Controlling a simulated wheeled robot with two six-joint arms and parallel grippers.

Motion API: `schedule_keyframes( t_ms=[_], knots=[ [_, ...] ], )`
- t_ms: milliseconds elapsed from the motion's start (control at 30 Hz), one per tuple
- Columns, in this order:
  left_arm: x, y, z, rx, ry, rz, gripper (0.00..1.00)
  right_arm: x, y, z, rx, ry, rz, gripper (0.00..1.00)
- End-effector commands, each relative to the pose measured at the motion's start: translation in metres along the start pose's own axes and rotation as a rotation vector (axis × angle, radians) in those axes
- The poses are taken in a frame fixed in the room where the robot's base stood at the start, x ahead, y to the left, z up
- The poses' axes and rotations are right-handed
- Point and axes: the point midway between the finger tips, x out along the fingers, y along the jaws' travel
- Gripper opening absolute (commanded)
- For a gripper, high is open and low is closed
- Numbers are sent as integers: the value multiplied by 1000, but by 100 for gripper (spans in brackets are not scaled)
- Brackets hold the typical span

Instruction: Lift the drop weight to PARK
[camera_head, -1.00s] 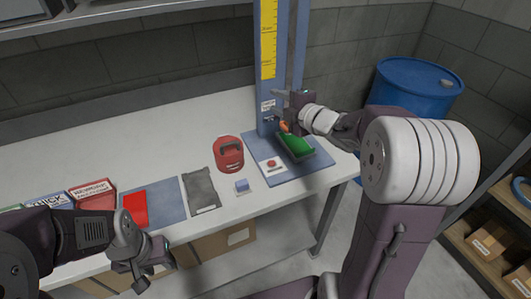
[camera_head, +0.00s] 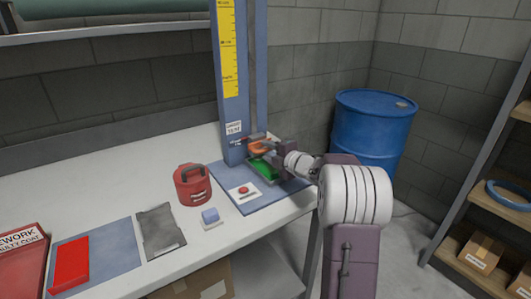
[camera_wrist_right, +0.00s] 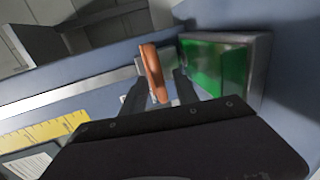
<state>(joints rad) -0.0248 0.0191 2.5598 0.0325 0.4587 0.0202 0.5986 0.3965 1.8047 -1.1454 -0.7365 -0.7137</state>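The drop tester is a blue column (camera_head: 232,100) with a yellow scale, standing on a blue base plate at the right end of the bench. An orange handle-like part (camera_head: 260,147), seemingly the drop weight's grip, is low on the column above a green pad in a grey tray (camera_head: 262,168). In the right wrist view the orange part (camera_wrist_right: 153,72) lies between my right gripper's (camera_wrist_right: 160,88) two dark fingers, which stand apart with a gap visible. In the head view my right gripper (camera_head: 262,142) is at the orange part. The weight's body is largely hidden. My left gripper is out of view.
A shelf rack (camera_head: 495,200) is at the right.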

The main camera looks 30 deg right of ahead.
Motion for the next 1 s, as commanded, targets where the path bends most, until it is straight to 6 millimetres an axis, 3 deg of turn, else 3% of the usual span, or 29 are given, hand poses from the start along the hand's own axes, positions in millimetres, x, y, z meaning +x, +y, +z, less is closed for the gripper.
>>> schedule_keyframes(
  t_ms=[133,400,533,567,1000],
  knots=[
    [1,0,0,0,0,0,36,16,0,0,-1,1,0,36],
    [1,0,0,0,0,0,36,18,0,0,-1,0,0,36],
    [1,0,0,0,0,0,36,18,0,0,-1,0,0,3],
    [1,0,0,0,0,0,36,18,0,0,-1,0,0,0],
    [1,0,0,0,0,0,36,18,0,0,-1,1,0,0]
  ],
)
